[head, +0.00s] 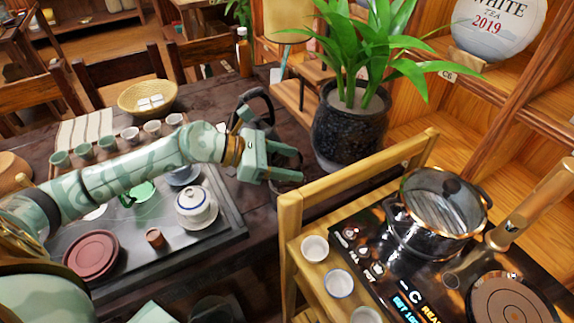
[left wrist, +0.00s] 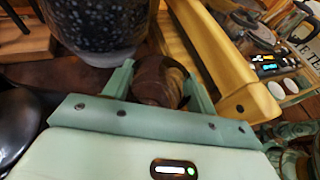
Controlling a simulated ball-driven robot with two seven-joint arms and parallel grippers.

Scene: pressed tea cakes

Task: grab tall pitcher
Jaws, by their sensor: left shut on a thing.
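My left gripper (head: 280,162) reaches in from the left over the right edge of the dark table. In the left wrist view its two fingers (left wrist: 158,82) are shut on a rounded brown vessel (left wrist: 157,78), which I take to be the tall pitcher. Its top and a dark curved edge show between the fingers; its lower part is hidden, so I cannot tell whether it is lifted. In the head view the gripper and arm hide most of it. My right gripper is not in view.
A black speckled plant pot (head: 345,130) stands close beyond the gripper. A wooden-framed stand (head: 290,230) with small cups and a glass-lidded pot (head: 437,215) is to the right. A tea tray (head: 225,235) with a lidded white bowl (head: 196,207) lies below the arm.

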